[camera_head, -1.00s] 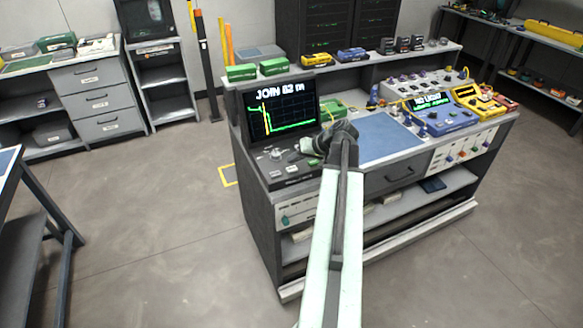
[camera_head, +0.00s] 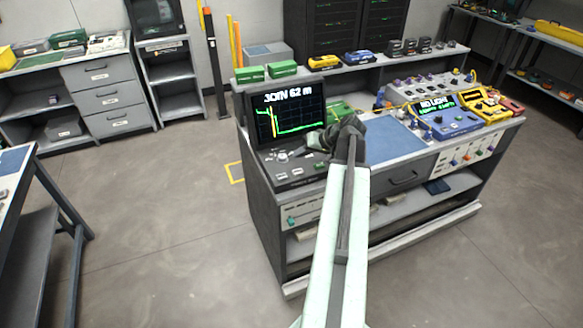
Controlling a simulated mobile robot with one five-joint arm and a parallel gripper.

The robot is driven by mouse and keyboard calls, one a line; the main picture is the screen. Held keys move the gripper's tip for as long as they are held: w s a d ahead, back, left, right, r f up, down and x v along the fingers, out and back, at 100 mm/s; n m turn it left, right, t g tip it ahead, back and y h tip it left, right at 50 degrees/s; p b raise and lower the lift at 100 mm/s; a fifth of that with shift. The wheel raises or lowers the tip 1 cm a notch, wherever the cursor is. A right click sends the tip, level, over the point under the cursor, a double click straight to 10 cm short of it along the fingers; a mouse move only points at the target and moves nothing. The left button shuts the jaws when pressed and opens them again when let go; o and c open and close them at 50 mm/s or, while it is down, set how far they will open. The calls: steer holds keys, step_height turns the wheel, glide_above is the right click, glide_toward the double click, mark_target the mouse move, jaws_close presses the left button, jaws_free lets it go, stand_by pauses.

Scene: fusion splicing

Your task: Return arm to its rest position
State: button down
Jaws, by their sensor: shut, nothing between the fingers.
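My arm reaches forward from the bottom centre of the view, a long pale link leading up to dark end joints. My gripper (camera_head: 314,141) is at its far end, over the front left part of the workbench (camera_head: 262,206). It looks small and dark, with its fingers pointing left near the console. The fingers are shut and hold nothing. I cannot tell whether it touches the console. The arm hides part of the bench front.
A monitor (camera_head: 289,113) reads "JOIN 62 m" above a console (camera_head: 285,167). A blue mat (camera_head: 392,140) lies to the right of the gripper. A blue meter (camera_head: 445,120) reads "NO LIGHT". Another table (camera_head: 62,215) stands at left. The floor between is clear.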

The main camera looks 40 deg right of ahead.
steer(key=w+a+n+g+y, duration=0.1)
steer(key=w+a+n, duration=0.1)
steer(key=w+a, duration=0.45)
steer(key=w+a+n+y, duration=0.1)
steer(key=w+a, duration=0.3)
steer(key=a, duration=0.5)
steer(key=w+a+f+n+g+y, duration=0.1)
steer(key=w+a+n+g, duration=0.1)
steer(key=a, duration=0.9)
steer(key=w+a+f+n+g, duration=0.1)
steer(key=a+f+n, duration=0.1)
steer(key=a, duration=0.8)
steer(key=s+a+f+n+g, duration=0.2)
steer(key=s+a+g, duration=0.1)
steer(key=a, duration=0.8)
steer(key=s+a+f+g+h, duration=0.1)
steer(key=s+a+f+h, duration=0.1)
steer(key=s+a+h, duration=0.15)
steer(key=s+d+m+h, duration=0.1)
steer(key=d, duration=0.1)
steer(key=s+d+m+g, duration=0.1)
steer(key=s+d, duration=0.1)
steer(key=shift+s+d+f+m+h, duration=0.1)
steer(key=shift+s+m+h, duration=0.2)
steer(key=shift+m+h, duration=0.1)
